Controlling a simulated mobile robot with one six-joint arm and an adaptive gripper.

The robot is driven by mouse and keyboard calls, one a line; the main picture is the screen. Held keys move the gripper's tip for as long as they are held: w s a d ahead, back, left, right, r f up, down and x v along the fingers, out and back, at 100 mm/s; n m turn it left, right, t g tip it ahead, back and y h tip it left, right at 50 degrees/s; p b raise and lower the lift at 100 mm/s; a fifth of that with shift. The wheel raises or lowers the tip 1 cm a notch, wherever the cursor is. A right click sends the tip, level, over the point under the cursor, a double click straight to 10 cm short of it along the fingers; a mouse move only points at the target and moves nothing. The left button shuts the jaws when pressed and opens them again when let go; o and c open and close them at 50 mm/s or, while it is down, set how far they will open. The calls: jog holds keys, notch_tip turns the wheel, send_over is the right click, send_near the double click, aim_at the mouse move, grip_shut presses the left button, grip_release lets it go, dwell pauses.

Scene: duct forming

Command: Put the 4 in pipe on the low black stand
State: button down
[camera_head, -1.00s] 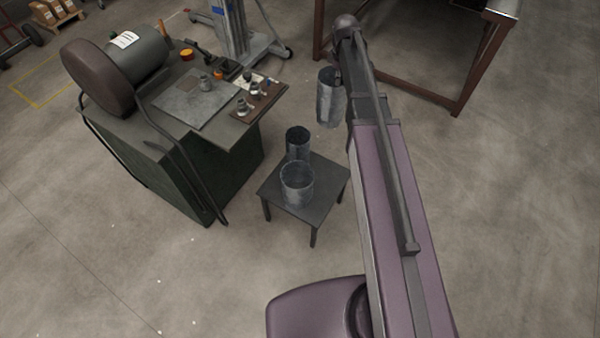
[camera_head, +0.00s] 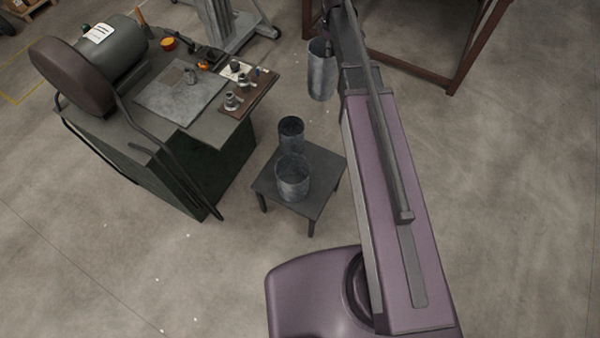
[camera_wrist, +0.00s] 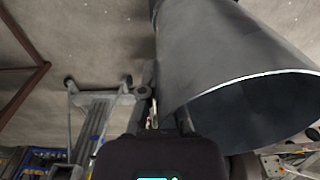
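A grey sheet-metal pipe (camera_head: 321,72) hangs roughly upright beside the far end of my arm in the head view. In the wrist view the pipe (camera_wrist: 225,55) fills the upper right, its open end facing the camera. My gripper (camera_wrist: 168,105) appears shut on the pipe's wall; the fingertips are partly hidden. The low black stand (camera_head: 323,196) is nearer the robot than the held pipe. No size marking is readable.
A green workbench (camera_head: 190,165) with a motor-like cylinder (camera_head: 112,60), a metal plate and small fittings stands left of the stand. A brown-framed table (camera_head: 430,78) is at the upper right. The stand's right part is bare. Floor in front is clear.

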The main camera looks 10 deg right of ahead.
jog(key=shift+a, duration=0.15)
jog(key=a+f+n+b, duration=0.1)
jog(key=a+f+b, duration=0.1)
jog(key=f+b, duration=1)
jog(key=a+f+n+b, duration=0.2)
jog(key=f+b, duration=1)
jog(key=shift+w+a, duration=0.35)
jog(key=shift+w, duration=0.1)
notch_tip(320, 180, down, 24)
jog(key=b, duration=2.3)
jog(key=shift+b, duration=0.35)
jog(key=shift+r, duration=0.1)
jog(key=shift+f+b, duration=2.1)
jog(key=shift+b, duration=0.05)
jog(key=shift+f, duration=0.15)
